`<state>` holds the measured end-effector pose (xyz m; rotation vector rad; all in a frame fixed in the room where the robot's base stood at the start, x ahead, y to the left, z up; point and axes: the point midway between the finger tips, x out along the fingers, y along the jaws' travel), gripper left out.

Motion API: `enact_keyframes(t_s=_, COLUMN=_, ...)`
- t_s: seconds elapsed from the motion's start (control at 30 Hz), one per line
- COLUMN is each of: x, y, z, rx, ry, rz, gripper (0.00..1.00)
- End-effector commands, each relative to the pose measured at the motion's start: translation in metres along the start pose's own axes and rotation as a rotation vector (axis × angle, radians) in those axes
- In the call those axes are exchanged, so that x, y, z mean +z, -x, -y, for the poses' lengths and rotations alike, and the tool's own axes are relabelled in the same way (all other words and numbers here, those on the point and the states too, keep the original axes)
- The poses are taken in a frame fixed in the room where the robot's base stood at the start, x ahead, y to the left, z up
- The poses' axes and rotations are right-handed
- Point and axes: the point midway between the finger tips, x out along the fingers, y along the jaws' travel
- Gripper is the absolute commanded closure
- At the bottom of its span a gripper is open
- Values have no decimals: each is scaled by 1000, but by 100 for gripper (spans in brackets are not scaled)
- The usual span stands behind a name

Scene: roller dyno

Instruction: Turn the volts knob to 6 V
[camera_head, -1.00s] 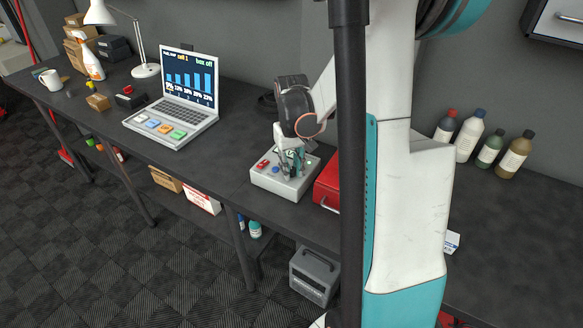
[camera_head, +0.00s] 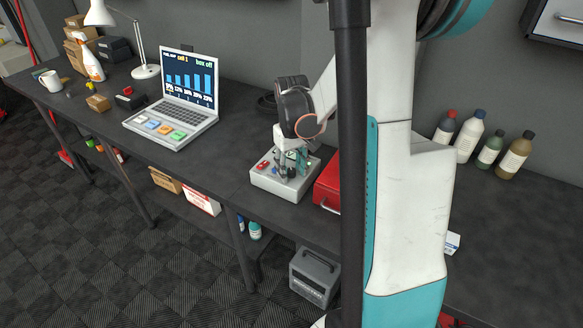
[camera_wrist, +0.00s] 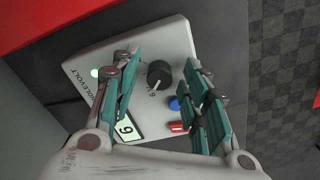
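The grey control box (camera_head: 270,180) stands on the bench, with my gripper (camera_head: 290,172) over its top. In the wrist view the box (camera_wrist: 88,55) shows a black round knob (camera_wrist: 160,73) with a pale pointer line toward a printed mark that looks like 6. A small display (camera_wrist: 124,127) shows one digit that looks like 6, though a tilted 9 is possible. My gripper (camera_wrist: 163,64) is open; its teal fingers stand on either side of the knob, with visible gaps. Whether the fingertips are level with the knob is unclear.
The box also carries a blue button (camera_wrist: 174,103), a red switch (camera_wrist: 178,127) and a lit green lamp (camera_wrist: 95,73). A red case (camera_head: 327,184) stands close to its right. A laptop (camera_head: 178,100) reading "box off" stands left, with clear bench between.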

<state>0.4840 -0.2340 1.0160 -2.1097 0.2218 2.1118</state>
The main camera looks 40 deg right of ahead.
Motion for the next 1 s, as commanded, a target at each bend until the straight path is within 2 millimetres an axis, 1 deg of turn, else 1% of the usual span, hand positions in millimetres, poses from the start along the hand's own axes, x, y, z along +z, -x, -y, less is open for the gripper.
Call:
enact_keyframes(t_s=0.23, x=0, y=1, z=0, rx=0, ry=0, rz=-1, gripper=58)
enact_keyframes(t_s=0.37, x=-1, y=9, z=0, rx=0, ry=0, rz=-1, gripper=58)
enact_keyframes(t_s=0.47, x=0, y=23, z=0, rx=0, ry=0, rz=-1, gripper=58)
enact_keyframes(t_s=0.8, x=0, y=88, z=0, rx=0, ry=0, rz=0, gripper=58)
enact_keyframes(t_s=0.9, x=0, y=102, z=0, rx=0, ry=0, rz=0, gripper=58)
enact_keyframes(t_s=1.0, x=0, y=112, z=0, rx=0, ry=0, rz=0, gripper=58)
